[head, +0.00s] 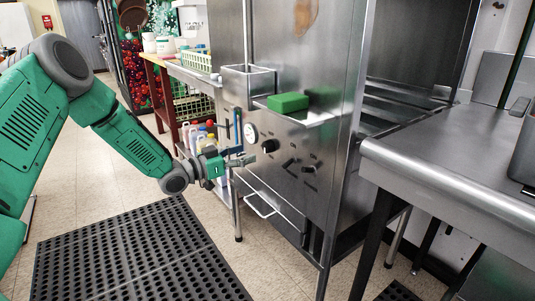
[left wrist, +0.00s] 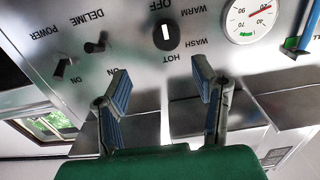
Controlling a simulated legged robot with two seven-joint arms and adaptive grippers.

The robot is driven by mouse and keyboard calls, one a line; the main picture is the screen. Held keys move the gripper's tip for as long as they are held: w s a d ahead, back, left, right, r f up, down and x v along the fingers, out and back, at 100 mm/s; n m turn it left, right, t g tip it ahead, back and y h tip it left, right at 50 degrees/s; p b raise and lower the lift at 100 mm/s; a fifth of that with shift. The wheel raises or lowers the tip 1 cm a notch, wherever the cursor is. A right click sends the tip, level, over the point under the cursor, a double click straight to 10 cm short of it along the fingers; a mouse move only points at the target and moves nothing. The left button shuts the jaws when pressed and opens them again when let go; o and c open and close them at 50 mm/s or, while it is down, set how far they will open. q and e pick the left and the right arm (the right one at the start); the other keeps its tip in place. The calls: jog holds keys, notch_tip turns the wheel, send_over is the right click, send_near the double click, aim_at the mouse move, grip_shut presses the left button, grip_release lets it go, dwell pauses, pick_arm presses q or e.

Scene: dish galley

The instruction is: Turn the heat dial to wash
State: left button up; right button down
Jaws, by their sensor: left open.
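The heat dial is a round black knob with a white mark on the steel front of the machine. It shows in the head view (head: 269,146) and in the left wrist view (left wrist: 165,40). The labels OFF, WARM, WASH and HOT stand around it, upside down in the left wrist view. Its white mark appears to lie toward OFF. My left gripper (head: 242,156) is open and empty, a little left of the dial in the head view. In the left wrist view, its fingers (left wrist: 161,78) are apart, below the dial and not around it. My right gripper is not in view.
A gauge (head: 250,133) and other black switches (head: 308,169) share the panel. A green sponge (head: 288,102) lies on a ledge above. A steel table (head: 450,155) stands to the right. Bottles (head: 197,139) stand on a low shelf behind my left gripper. A black mat (head: 130,255) covers the floor.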

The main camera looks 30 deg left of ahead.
aim_at(264, 147)
pick_arm(q)
jog(key=w, duration=0.2)
jog(key=w+b, duration=0.1)
jog(key=w, duration=0.1)
jog(key=w+f+b, duration=0.1)
jog(key=w, duration=0.1)
jog(key=shift+w+d+f, duration=0.1)
jog(key=shift+w+d, duration=0.15)
jog(key=shift+w, duration=0.15)
jog(key=shift+w+d, duration=0.25)
jog(key=shift+w, duration=0.05)
jog(key=shift+w+d+r, duration=0.1)
jog(key=shift+d+r, duration=0.1)
jog(key=shift+d, duration=0.1)
jog(key=shift+d+r, duration=0.2)
jog(key=shift+d, duration=0.25)
jog(key=shift+a, duration=0.1)
jog(key=c, duration=0.7)
jog(key=shift+a+f, duration=0.15)
jog(key=c, duration=0.4)
jog(key=shift+a+f, duration=0.1)
jog(key=shift+a, duration=0.15)
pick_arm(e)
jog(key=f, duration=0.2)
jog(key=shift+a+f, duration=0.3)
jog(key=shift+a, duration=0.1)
